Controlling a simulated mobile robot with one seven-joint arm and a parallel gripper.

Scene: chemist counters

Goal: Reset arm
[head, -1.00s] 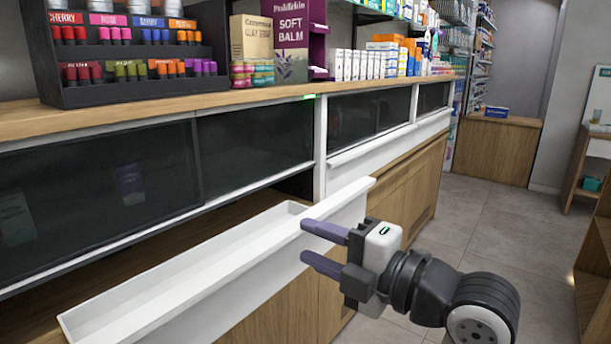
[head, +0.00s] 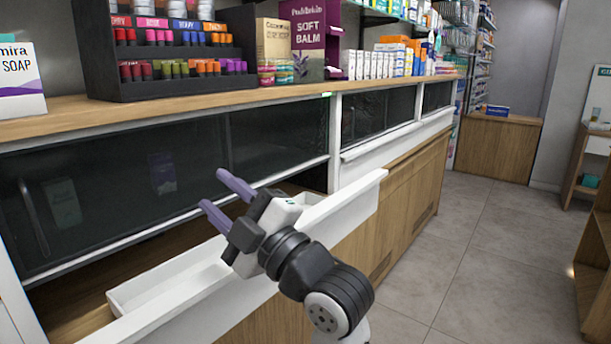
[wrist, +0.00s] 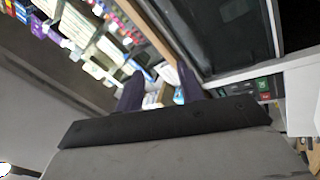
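My gripper (head: 219,199) has two purple fingers that are spread apart with nothing between them. In the head view it is over the pulled-out white drawer (head: 345,208), in front of the dark glass panels of the counter. My arm covers part of the drawer's front. In the wrist view the fingers (wrist: 158,88) also stand apart, with a tilted, blurred view of shelves and the counter beyond.
The wooden counter top (head: 60,118) carries a dark lipstick rack (head: 170,75), a soft balm box (head: 308,40) and several small boxes (head: 375,65). A soap box (head: 18,80) stands at the left. The tiled floor (head: 470,240) at the right is clear.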

